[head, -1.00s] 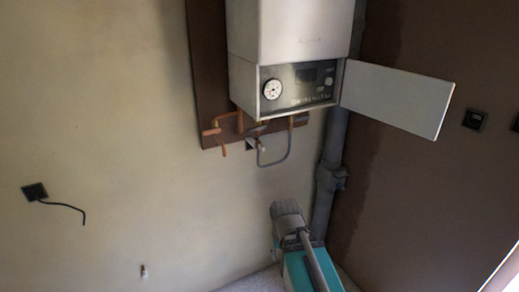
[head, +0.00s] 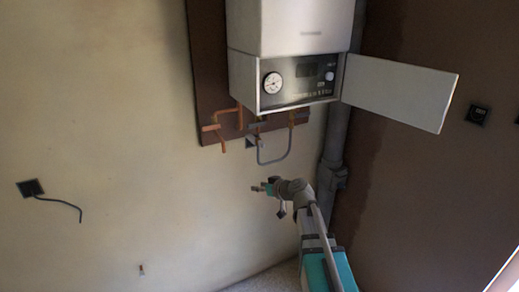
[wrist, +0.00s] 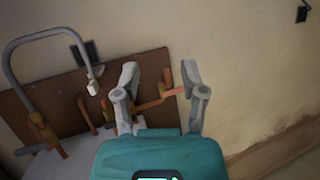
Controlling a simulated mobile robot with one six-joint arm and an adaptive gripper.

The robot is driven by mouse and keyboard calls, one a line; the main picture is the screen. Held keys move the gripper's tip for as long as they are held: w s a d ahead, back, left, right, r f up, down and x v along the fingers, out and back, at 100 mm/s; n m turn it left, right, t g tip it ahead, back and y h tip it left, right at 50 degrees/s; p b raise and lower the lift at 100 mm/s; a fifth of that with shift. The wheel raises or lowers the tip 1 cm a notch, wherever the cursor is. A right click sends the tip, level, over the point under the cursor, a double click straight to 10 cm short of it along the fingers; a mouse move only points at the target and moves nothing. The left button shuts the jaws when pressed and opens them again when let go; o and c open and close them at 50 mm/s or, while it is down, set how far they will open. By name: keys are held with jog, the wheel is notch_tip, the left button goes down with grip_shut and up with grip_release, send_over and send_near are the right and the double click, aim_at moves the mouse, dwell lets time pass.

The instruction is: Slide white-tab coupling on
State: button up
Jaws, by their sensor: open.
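A grey bent hose (wrist: 38,37) arches across the left of the wrist view. Its free end carries a small white piece (wrist: 93,86), which looks like the white-tab coupling. In the head view the hose (head: 273,163) hangs as a loop below the boiler; the coupling is too small to make out clearly there. My gripper (wrist: 159,75) is open and empty, its two fingers apart. The coupling lies left of the fingers, apart from them. In the head view my gripper (head: 262,188) is below the pipes and the hose loop.
Copper pipes (wrist: 152,103) come off a brown board (wrist: 67,88); one shows between my fingers, seemingly beyond them. The white boiler (head: 290,28) hangs above with its panel door (head: 398,96) swung open. A grey vertical pipe (head: 331,160) stands right. The left wall is mostly clear.

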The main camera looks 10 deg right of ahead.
jog(key=w+d+r+t, duration=0.3)
jog(key=w, duration=0.2)
jog(key=m+t+h+b, duration=0.2)
jog(key=t+h, duration=0.1)
send_near(264, 146)
jog(key=s, duration=0.2)
jog(key=shift+s+d+f, duration=0.1)
jog(key=shift+s+d, duration=0.05)
jog(key=shift+d, duration=0.15)
jog(key=x, duration=1.3)
jog(key=shift+w+a, duration=0.15)
jog(key=shift+w, duration=0.2)
grip_shut()
